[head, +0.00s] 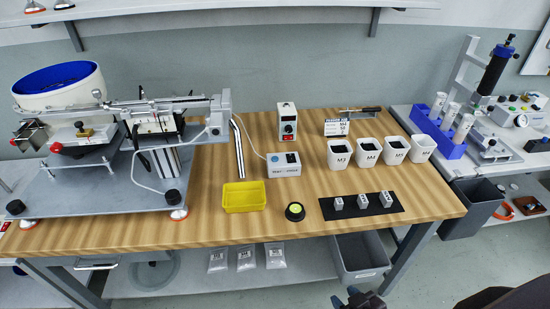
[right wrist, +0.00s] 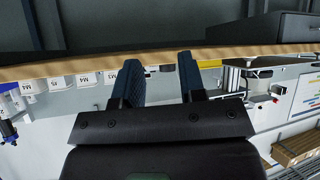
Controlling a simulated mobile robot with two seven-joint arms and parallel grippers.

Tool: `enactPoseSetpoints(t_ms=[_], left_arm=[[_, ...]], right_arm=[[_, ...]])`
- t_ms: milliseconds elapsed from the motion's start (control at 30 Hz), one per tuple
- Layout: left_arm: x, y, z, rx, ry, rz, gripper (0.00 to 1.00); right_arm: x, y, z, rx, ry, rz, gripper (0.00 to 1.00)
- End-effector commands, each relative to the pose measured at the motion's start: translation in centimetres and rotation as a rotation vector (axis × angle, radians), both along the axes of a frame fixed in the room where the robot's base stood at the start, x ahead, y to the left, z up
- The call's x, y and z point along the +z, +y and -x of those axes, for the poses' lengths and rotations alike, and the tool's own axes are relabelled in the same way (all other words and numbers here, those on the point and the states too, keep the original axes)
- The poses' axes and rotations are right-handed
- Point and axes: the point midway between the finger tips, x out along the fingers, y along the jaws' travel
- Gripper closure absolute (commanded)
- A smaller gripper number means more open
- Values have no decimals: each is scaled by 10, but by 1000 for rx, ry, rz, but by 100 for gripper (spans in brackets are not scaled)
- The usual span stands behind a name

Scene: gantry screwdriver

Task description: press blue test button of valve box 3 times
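The valve box appears to be the small white and grey box (head: 284,165) at the middle of the wooden bench in the head view. A small blue button shows on its top, and its front label is too small to read surely. A thin cable runs to it from the left. My right gripper (head: 362,299) shows at the bottom edge of the head view, well in front of the bench and apart from the box. In the right wrist view its two dark fingers (right wrist: 158,60) stand apart with nothing between them. My left gripper is in neither view.
A yellow tray (head: 244,197) and a round black and yellow item (head: 295,212) are nearer the front edge. White bins (head: 340,155) stand to the right. The large feeder machine (head: 95,185) fills the left.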

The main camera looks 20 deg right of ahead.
Motion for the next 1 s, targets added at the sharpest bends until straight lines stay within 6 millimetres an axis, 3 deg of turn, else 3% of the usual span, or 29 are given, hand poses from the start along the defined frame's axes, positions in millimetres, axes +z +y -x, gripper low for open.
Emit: enactPoseSetpoints(t_ms=[33,233,1000], left_arm=[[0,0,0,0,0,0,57],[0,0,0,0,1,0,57],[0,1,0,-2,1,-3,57]], right_arm=[[0,0,0,0,0,0,70],[0,0,0,0,-1,0,100],[1,0,-1,0,-2,0,100]])
